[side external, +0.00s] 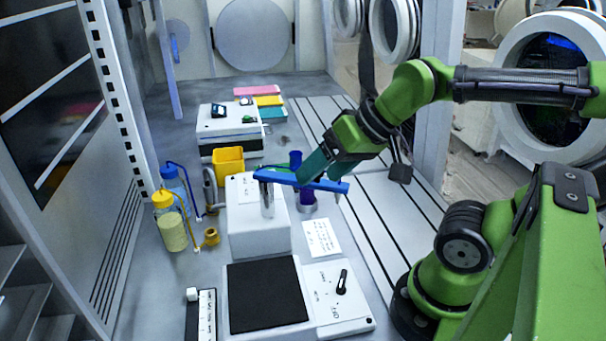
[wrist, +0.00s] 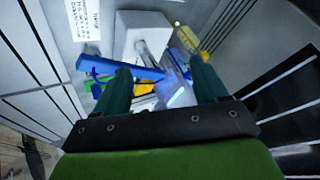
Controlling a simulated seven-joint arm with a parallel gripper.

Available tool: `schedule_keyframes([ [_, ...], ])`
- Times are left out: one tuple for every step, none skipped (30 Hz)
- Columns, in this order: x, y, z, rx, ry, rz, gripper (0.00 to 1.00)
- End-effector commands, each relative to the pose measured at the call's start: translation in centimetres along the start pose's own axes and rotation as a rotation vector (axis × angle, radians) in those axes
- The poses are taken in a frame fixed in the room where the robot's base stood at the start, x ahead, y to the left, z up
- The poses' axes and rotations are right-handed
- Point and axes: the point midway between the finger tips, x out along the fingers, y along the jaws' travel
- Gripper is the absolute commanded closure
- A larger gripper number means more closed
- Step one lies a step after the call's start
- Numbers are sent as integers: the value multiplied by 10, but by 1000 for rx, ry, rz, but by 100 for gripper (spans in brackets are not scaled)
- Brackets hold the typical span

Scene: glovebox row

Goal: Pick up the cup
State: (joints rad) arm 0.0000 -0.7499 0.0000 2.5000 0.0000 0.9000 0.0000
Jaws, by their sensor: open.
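I cannot tell for certain which thing is the cup. A yellow open-topped square container (side external: 228,160) stands left of centre in the side view. A purple-blue upright piece (side external: 306,197) stands partly hidden behind a long blue bar (side external: 325,185). A small silver cylinder (side external: 267,200) stands upright on a white block (side external: 258,230) near the bar's left end. My gripper (side external: 325,172) is open above the bar's right part in the side view. In the wrist view its teal fingers (wrist: 160,68) are spread over the blue bar (wrist: 135,70) and a pale translucent blue object (wrist: 176,93).
Two capped bottles, one yellowish (side external: 170,222) and one blue (side external: 174,182), stand left. A small brass piece (side external: 211,237) lies beside them. A white device with a black plate (side external: 265,295) is in front. A white instrument (side external: 230,128) stands behind. The slatted panel (side external: 375,225) right is mostly clear.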

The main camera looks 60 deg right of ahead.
Motion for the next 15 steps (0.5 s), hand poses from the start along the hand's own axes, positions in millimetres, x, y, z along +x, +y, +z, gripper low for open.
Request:
schedule_keyframes([
  [0, 0, 0, 0, 0, 0, 26],
  [0, 0, 0, 0, 0, 0, 26],
  [0, 0, 0, 0, 0, 0, 26],
  [0, 0, 0, 0, 0, 0, 26],
  [0, 0, 0, 0, 0, 0, 26],
  [0, 0, 0, 0, 0, 0, 26],
  [0, 0, 0, 0, 0, 0, 26],
  [0, 0, 0, 0, 0, 1, 26],
  [1, 2, -2, 1, -1, 7, 26],
  [2, 4, -5, 3, -2, 15, 26],
  [5, 6, -8, 4, -5, 27, 26],
  [8, 11, -14, 6, -8, 47, 26],
  [12, 17, -20, 7, -11, 67, 26],
  [16, 22, -26, 9, -15, 89, 26],
  [22, 32, -35, 13, -22, 121, 26],
])
